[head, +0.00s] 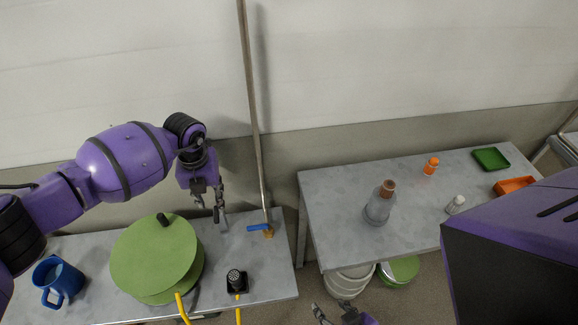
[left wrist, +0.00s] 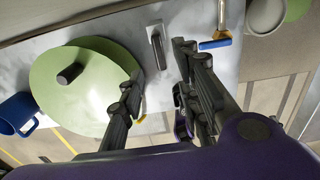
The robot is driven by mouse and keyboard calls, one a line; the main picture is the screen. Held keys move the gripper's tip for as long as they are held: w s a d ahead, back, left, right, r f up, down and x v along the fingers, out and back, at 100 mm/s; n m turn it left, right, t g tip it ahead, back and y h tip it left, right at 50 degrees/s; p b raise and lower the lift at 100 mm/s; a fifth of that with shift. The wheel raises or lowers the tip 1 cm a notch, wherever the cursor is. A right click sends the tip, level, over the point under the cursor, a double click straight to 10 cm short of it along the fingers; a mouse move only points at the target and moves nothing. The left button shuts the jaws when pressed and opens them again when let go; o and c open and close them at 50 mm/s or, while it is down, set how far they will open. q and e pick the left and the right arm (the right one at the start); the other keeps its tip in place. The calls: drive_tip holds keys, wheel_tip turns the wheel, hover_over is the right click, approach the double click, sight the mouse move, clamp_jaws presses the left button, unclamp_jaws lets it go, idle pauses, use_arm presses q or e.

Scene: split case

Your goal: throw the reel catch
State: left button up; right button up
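The green reel (head: 160,258) with a dark crank knob lies on the left grey bench. It also shows at the left of the left wrist view (left wrist: 90,95). A grey lever on a pale plate, seemingly the reel catch (left wrist: 157,48), stands beside the reel. In the head view it is hard to separate from my fingers. My left gripper (head: 208,198) is above the bench, right of the reel. Its fingers are spread, with the lever showing between them in the left wrist view (left wrist: 157,68); I see no contact. My right gripper (head: 336,314) is partly cut off at the bottom edge.
A blue-handled valve (head: 258,227) on an upright pipe (head: 250,100) stands close right of the left gripper. A blue mug (head: 58,282) and black round-topped fitting (head: 236,281) are on the bench. The right table (head: 330,195) holds bottles and trays.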

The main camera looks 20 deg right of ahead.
use_arm(q)
drive_tip(key=shift+r, duration=2.7)
